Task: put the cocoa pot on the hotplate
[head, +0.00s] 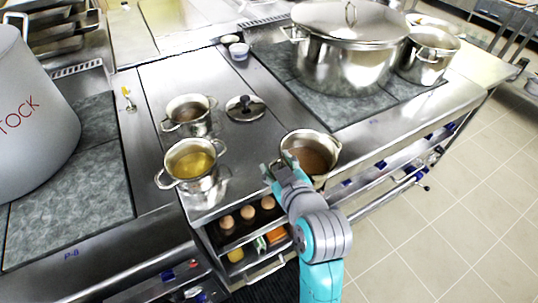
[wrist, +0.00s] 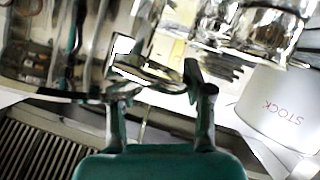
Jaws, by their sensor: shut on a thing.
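The cocoa pot (head: 311,158), a shiny steel pot with brown liquid, is at the front right edge of the steel counter in the head view. My gripper (head: 279,170) is shut on its handle at the pot's left front side. In the wrist view my gripper (wrist: 160,88) has its fingers at the handle, and the cocoa pot's steel wall (wrist: 70,45) fills the upper left. I cannot tell whether the pot's base touches the counter. Mottled grey hotplates lie left (head: 80,195) and right (head: 340,108) of the middle counter.
A pot of yellow liquid (head: 190,165) and a smaller brown-filled pot (head: 188,114) stand left of the cocoa pot, with a lid (head: 245,108) behind. A large lidded stockpot (head: 348,50) occupies the right hotplate's back. A STOCK pot (head: 35,120) covers much of the left one.

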